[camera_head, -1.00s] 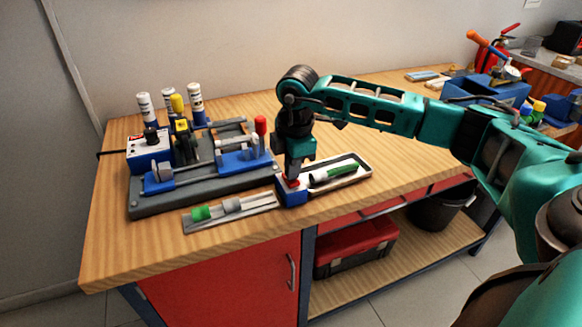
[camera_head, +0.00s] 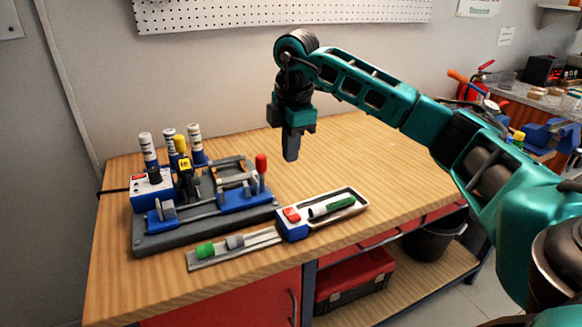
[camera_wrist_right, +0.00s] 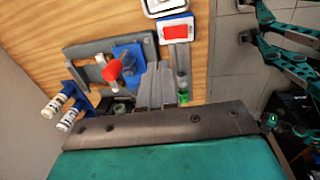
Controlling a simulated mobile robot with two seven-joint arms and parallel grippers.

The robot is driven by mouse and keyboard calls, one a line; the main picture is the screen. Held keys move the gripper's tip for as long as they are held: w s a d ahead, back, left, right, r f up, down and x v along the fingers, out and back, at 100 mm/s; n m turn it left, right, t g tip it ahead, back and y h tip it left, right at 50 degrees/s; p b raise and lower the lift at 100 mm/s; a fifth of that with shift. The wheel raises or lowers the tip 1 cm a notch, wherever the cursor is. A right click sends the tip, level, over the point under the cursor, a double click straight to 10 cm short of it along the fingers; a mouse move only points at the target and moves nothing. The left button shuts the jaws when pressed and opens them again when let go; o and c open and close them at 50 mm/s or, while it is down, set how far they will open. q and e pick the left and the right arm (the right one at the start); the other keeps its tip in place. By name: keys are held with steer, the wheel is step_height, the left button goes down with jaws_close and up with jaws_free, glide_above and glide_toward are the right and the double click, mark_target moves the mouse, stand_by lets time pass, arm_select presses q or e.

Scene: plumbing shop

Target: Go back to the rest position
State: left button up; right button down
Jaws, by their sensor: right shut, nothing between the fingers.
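My right gripper (camera_head: 291,158) hangs in the air above the workbench (camera_head: 330,155), pointing down, with its fingers shut and nothing between them. It also shows in the right wrist view (camera_wrist_right: 157,75). Below and in front of it is a blue box with a red button (camera_head: 292,215), which also shows in the right wrist view (camera_wrist_right: 176,32). The gripper is apart from the box and from everything else on the bench. My left gripper is in neither view.
A grey fixture (camera_head: 205,229) with blue clamps and a red-handled lever stands on the left. A tray (camera_head: 352,209) holds a green-and-white part. A grey strip (camera_head: 262,243) holds a green-ended part. The bench's back right is clear.

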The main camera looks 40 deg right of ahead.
steer(key=shift+r, duration=0.25)
stand_by(0.4)
